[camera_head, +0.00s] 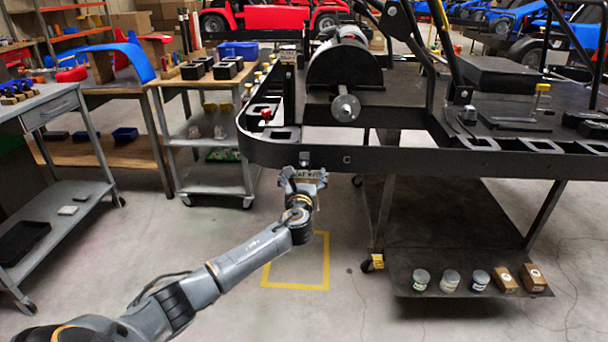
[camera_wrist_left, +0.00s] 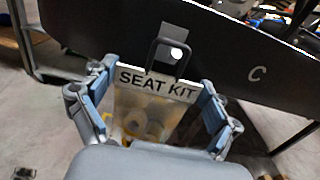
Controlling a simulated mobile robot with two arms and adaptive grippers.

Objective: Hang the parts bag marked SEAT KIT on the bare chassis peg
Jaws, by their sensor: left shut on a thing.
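My left gripper (camera_head: 304,178) is at the front rail of the black kart chassis (camera_head: 400,161), left of the white letter C. In the left wrist view its two fingers (camera_wrist_left: 157,98) are shut on the sides of a clear parts bag (camera_wrist_left: 150,118) with a white header marked SEAT KIT. Yellowish round parts show inside. A dark loop (camera_wrist_left: 152,54) stands up from the header, against the chassis face (camera_wrist_left: 110,28). A small bright round spot, perhaps the peg's end (camera_wrist_left: 177,52), shows within the loop's outline. I cannot tell whether the loop is around it.
The chassis rests on a stand with a lower shelf (camera_head: 450,255) holding several jars and two boxes. A grey trolley (camera_head: 212,188) stands left of the chassis, with a workbench (camera_head: 50,112) farther left. A yellow floor square (camera_head: 297,288) lies below; the floor around it is clear.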

